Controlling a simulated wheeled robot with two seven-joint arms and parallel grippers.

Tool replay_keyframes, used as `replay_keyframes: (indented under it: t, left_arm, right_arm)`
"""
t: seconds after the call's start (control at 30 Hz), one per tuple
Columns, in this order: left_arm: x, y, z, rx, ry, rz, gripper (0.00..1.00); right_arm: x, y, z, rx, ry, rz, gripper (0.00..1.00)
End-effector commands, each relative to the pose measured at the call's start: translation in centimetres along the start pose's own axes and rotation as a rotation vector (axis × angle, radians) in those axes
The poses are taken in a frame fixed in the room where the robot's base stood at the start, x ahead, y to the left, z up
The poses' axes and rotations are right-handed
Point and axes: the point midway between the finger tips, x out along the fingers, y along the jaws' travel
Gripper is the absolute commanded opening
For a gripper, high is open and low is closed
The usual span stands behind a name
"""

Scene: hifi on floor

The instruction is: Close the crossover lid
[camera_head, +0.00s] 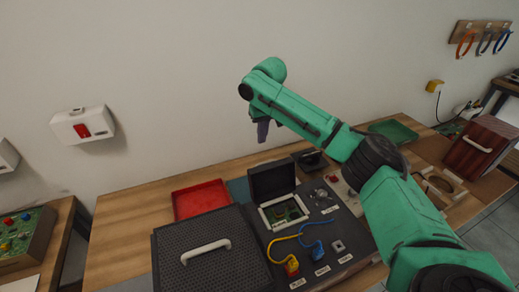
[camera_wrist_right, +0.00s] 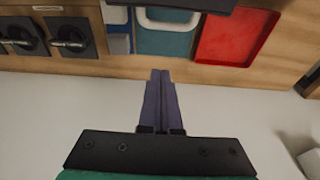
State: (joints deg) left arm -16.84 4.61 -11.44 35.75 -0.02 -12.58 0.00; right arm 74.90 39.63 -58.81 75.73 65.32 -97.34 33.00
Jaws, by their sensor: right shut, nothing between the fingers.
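The crossover lid (camera_head: 272,180) is a small black lid standing open, roughly upright, at the back of a compartment (camera_head: 284,212) with a green circuit board inside. The compartment is in the dark panel of the hifi unit (camera_head: 335,226). My right gripper (camera_head: 262,132) is above and behind the lid, apart from it, fingers pointing down. In the right wrist view its purple-grey fingers (camera_wrist_right: 161,74) are together and empty. A dark edge (camera_wrist_right: 205,4) at the top of that view may be the lid; I cannot tell. My left gripper is out of view.
A black perforated cover with a pale handle (camera_head: 207,249) lies left of the compartment. Yellow and blue cables (camera_head: 313,237) run in front of it. A red tray (camera_head: 201,200) is at the back left, a green tray (camera_head: 393,131) at the back right. The wall stands close behind.

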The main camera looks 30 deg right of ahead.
Motion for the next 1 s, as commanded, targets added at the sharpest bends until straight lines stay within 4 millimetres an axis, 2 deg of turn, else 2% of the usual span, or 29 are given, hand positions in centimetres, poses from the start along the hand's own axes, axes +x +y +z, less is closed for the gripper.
replay_keyframes:
  t: [0.23, 0.43, 0.6, 0.7, 1.0]
  left_arm:
    - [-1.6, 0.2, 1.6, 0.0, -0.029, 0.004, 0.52]
    - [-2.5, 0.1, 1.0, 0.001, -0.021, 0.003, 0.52]
    - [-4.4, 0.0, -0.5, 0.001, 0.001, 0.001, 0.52]
    - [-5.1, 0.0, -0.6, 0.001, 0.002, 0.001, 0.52]
    - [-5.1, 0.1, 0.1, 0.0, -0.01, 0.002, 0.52]
  right_arm:
    - [4.7, 0.0, 0.0, 0.0, -0.004, 0.002, 0.0]
    - [8.7, 0.0, 0.0, 0.0, -0.002, 0.001, 0.0]
    - [6.9, 0.2, 1.7, -0.002, 0.0, 0.001, 0.0]
    - [6.3, 0.1, 2.6, -0.003, 0.002, 0.001, 0.0]
    - [6.3, 0.0, 3.2, -0.001, 0.001, 0.0, 0.0]
